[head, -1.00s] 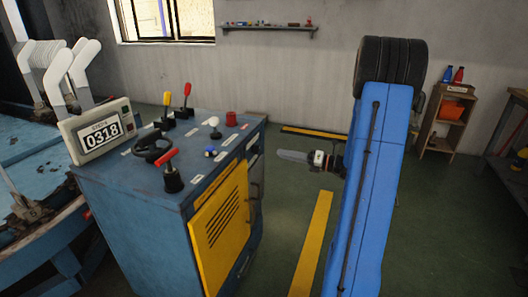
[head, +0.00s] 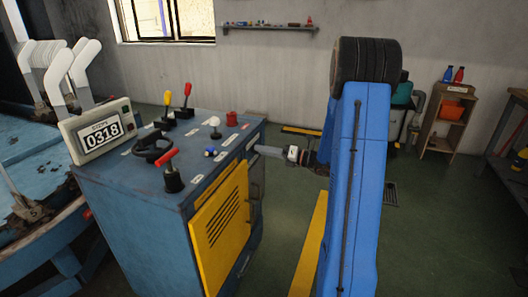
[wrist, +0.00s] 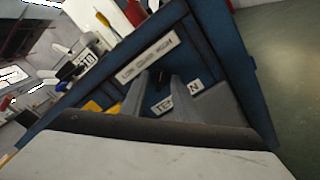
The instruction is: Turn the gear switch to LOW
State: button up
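The blue control console (head: 120,190) stands left of centre in the head view. A white label (wrist: 145,60) in the wrist view seems to read LOW GEAR HIGH, though blurred. A small dark part (wrist: 161,77), perhaps the gear switch, shows below that label, between my fingers; its setting cannot be made out. My gripper (head: 258,150) is at the console's right side, near its top edge. In the wrist view its two grey fingers (wrist: 157,82) are apart. I cannot tell whether they touch the dark part.
A second label (wrist: 177,97), apparently TENSION, is by the right finger. The console top carries a red-handled lever (head: 168,168), a black handwheel (head: 152,147), a white knob (head: 215,125) and a red button (head: 232,119).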

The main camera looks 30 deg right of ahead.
grip_shut()
jog(key=shift+n, duration=0.4)
jog(key=n, duration=1.7)
jog(key=shift+s+a, duration=0.2)
dwell(0.4)
grip_release()
